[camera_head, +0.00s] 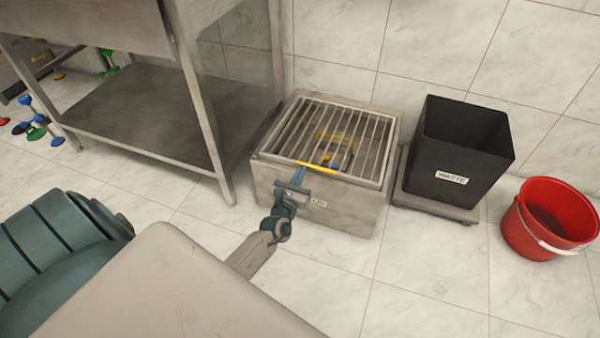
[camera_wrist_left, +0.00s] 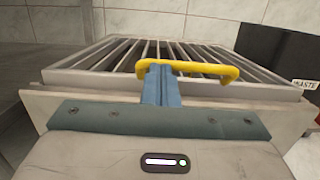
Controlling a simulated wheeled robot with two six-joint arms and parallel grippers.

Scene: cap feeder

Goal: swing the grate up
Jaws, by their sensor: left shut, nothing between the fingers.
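The metal grate (camera_head: 288,136) lies across the top of a pale box (camera_head: 335,208) on the floor, its bars running front to back. It also fills the upper middle of the left wrist view (camera_wrist_left: 90,76). Its yellow handle (camera_head: 322,169) is on the front edge and shows in the left wrist view (camera_wrist_left: 205,70). My left gripper (camera_head: 299,174) is shut and empty, its blue fingertips at the left part of the handle. They overlap the handle in the left wrist view (camera_wrist_left: 161,72); I cannot tell whether they touch it. My right gripper is not in view.
A yellow and blue item (camera_head: 333,150) shows through the bars. A black waste bin (camera_head: 455,155) stands on a low platform right of the box, with a red bucket (camera_head: 545,225) beyond. A steel table (camera_head: 150,120) stands left. The front floor is clear.

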